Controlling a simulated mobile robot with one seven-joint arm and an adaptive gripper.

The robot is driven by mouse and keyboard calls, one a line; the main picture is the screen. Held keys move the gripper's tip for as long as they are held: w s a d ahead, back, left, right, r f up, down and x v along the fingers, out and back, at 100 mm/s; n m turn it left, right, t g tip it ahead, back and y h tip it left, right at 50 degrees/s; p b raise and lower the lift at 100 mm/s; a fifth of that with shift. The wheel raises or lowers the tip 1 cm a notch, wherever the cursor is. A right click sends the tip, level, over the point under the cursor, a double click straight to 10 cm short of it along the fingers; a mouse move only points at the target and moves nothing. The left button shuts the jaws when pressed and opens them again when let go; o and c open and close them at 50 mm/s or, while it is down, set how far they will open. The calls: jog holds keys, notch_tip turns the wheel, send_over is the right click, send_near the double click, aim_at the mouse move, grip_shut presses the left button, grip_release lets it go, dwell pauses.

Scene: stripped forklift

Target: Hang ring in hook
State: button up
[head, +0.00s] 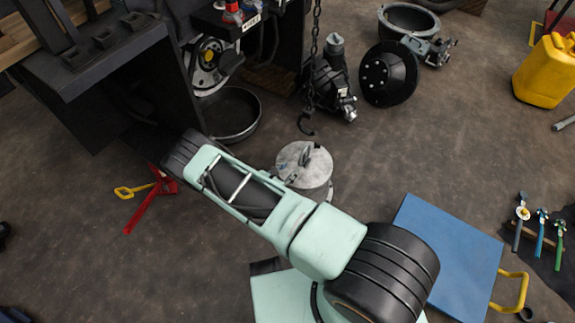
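A dark hook (306,125) hangs open at the lower end of a chain (316,35) in the upper middle of the head view. A round grey weight or canister (318,184) stands on the floor just below it in the picture. A small dark loop-like fitting (305,155) shows on its pale top; I cannot tell for sure that this is the ring. The hook looks apart from it. My arm crosses from the lower right to the upper left, passing in front of the canister's lower left side. My gripper does not show.
The dark forklift body (120,70) fills the upper left, with a black pan (232,115) beside it. Dark machine parts (388,75) lie behind the hook. A blue panel (445,255), a yellow can (548,70) and tools (540,228) are right. Open floor lies centre right.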

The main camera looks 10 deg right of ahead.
aim_at(300, 162)
jog(key=b+x, duration=0.4)
jog(key=x, duration=0.3)
jog(key=shift+d+f, duration=0.1)
jog(key=shift+f, duration=0.15)
jog(key=shift+b+x, duration=0.45)
jog(key=shift+x, duration=0.35)
jog(key=shift+w+r, duration=0.1)
jog(key=shift+r, duration=0.05)
grip_shut()
jog(key=shift+r, duration=0.1)
jog(key=shift+r+p, duration=0.5)
jog(key=shift+r, duration=0.05)
